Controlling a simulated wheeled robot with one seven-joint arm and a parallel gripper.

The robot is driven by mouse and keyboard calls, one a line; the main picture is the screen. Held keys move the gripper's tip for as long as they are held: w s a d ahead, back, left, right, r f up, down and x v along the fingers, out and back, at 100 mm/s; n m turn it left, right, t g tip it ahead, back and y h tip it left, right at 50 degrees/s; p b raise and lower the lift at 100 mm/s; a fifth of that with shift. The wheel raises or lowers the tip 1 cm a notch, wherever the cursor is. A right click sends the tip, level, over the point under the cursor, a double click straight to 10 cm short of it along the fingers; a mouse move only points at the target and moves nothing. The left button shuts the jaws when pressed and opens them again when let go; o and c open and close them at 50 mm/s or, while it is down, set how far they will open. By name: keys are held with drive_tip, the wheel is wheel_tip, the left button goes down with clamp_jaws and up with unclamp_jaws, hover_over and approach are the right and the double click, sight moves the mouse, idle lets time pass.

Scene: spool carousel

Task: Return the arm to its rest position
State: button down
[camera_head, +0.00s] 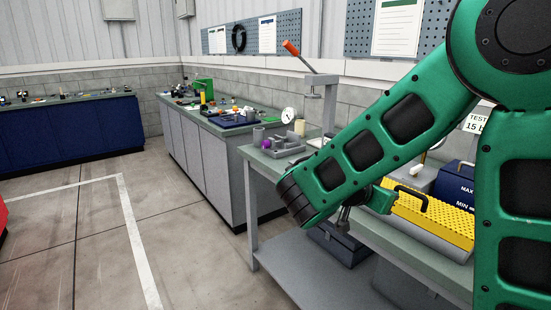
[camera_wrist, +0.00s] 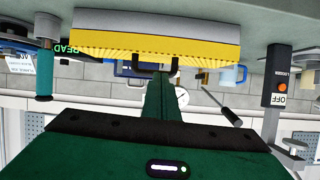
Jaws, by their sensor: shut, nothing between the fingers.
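My green arm (camera_head: 365,150) reaches across the right of the head view, with its elbow low at the bench's near edge. My gripper (camera_head: 382,199) shows only partly behind it, close to the yellow-lidded toolbox (camera_head: 437,217). In the wrist view, which looks upside down, my gripper (camera_wrist: 161,92) is a narrow green bar with its fingers together and nothing held. The toolbox with its yellow lid (camera_wrist: 160,45) and black handle lies beyond the fingertips. I cannot tell the exact gap between fingertips and handle.
A blue box (camera_head: 455,185) stands behind the toolbox. A dark case sits on the lower shelf.

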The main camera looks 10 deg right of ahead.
drive_tip(key=s+d+f+n+g+y, duration=0.1)
drive_tip(key=s+d+f+g+y, duration=0.25)
drive_tip(key=s, duration=0.35)
drive_tip(key=s+d+f+n+g+y, duration=0.1)
drive_tip(key=s+d+f+g+y, duration=0.15)
drive_tip(key=s+d, duration=0.35)
drive_tip(key=s+a+n+y, duration=0.2)
drive_tip(key=s+a+y, duration=0.1)
drive_tip(key=s, duration=0.4)
drive_tip(key=s+a+f+n+y, duration=0.1)
drive_tip(key=s+a+n+y, duration=0.2)
drive_tip(key=s+a, duration=0.2)
drive_tip(key=s, duration=0.3)
drive_tip(key=shift+f, duration=0.3)
drive_tip(key=shift+d, duration=0.1)
drive_tip(key=shift+w+f, duration=0.25)
drive_tip(key=shift+w, duration=0.35)
